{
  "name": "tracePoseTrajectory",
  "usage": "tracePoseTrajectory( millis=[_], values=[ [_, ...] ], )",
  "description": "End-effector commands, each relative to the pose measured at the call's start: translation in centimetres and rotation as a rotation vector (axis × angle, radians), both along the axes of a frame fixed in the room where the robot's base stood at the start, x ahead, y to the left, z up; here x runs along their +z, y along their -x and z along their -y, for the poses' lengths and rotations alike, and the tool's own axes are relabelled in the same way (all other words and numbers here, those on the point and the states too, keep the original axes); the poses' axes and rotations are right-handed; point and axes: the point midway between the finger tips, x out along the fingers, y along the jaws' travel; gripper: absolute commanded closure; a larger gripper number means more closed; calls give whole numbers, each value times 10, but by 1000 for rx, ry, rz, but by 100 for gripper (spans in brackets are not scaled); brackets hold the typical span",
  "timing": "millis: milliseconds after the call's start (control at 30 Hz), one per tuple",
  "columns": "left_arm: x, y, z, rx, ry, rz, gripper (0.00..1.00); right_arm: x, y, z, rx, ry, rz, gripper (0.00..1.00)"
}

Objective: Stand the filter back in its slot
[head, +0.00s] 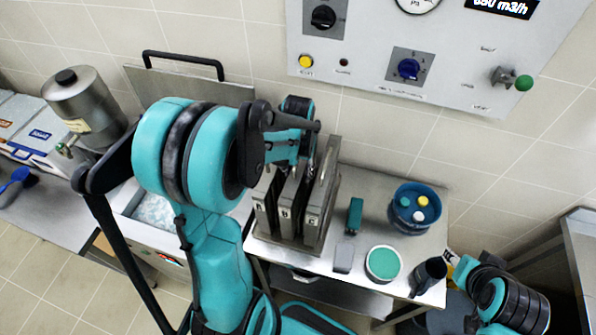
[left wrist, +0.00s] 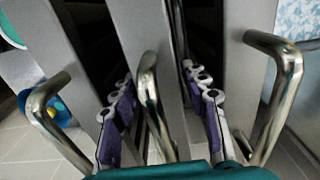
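Several upright grey filter plates stand side by side in a rack marked A, B and C (head: 313,222) on the steel counter, each with a bent metal handle. In the left wrist view I see a left handle (left wrist: 48,105), a middle handle (left wrist: 150,100) and a right handle (left wrist: 285,90). My left gripper (head: 290,160) is over the rack. In the left wrist view its purple-padded fingers (left wrist: 158,85) are apart, one on each side of the middle handle. Contact with the handle is not visible. The arm hides part of the plates. My right gripper cannot be made out.
Right of the rack are a teal block (head: 354,215), a grey block (head: 343,259), a round teal-topped container (head: 383,263), a blue tub (head: 408,222) and a dark cup (head: 428,277). A control panel (head: 440,65) is above. A steel canister (head: 88,105) stands left.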

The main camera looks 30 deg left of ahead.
Motion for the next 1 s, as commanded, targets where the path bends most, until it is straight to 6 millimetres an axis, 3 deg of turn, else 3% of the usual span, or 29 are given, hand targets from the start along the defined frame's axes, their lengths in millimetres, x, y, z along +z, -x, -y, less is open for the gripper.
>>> tracePoseTrajectory(
  millis=[300, 433, 800, 1000],
  values=[
    [0, 0, 0, 0, 0, 0, 42, 0, 0, 0, 0, 0, 0, 60],
    [9, 0, 0, 0, 0, 0, 42, 0, 0, 0, 0, 0, 0, 60],
    [84, 1, 0, 0, 0, 0, 42, 0, 0, 0, 0, 0, 0, 60],
    [112, 0, 0, 0, 0, 0, 42, 0, 0, 0, 0, 0, 0, 60]
  ],
)
